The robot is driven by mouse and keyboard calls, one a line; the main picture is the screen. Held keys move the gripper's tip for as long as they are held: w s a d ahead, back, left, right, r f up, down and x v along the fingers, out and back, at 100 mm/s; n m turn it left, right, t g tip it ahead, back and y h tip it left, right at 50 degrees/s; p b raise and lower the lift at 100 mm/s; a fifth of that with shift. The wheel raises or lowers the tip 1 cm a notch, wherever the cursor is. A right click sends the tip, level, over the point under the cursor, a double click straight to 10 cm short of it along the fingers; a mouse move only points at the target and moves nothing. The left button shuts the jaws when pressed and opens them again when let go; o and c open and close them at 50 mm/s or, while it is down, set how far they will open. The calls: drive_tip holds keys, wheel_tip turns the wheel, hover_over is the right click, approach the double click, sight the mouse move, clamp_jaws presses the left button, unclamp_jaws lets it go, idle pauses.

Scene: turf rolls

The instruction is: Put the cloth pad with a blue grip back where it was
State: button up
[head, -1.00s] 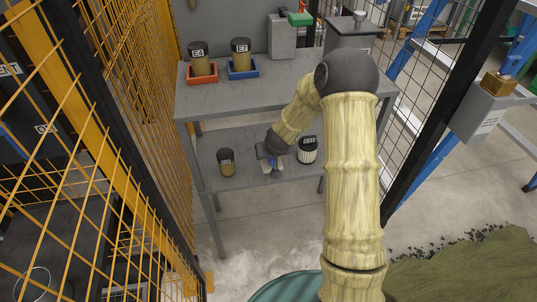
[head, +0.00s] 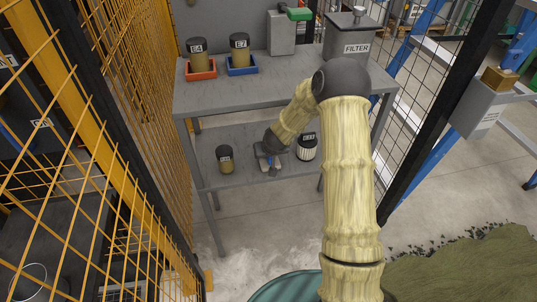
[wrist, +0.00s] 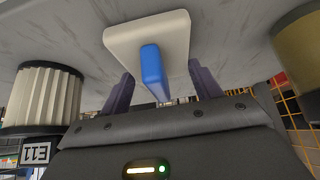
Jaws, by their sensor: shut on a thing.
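The cloth pad is a pale, rounded square block (wrist: 118,38) with a blue grip (wrist: 152,68). In the head view, my gripper (head: 268,159) is low over the lower shelf (head: 255,178), between a brown canister (head: 225,160) and a white ribbed filter (head: 306,150). The pad is mostly hidden there.
Yellow mesh fencing (head: 150,150) stands at left. The ribbed filter (wrist: 45,95) also shows close by in the wrist view.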

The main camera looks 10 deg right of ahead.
drive_tip(key=shift+f, duration=0.1)
drive_tip(key=o, duration=0.9)
drive_tip(key=shift+r, duration=0.4)
drive_tip(key=shift+p+v, duration=1.25)
drive_tip(key=shift+v, duration=4.45)
drive_tip(key=shift+s, duration=0.1)
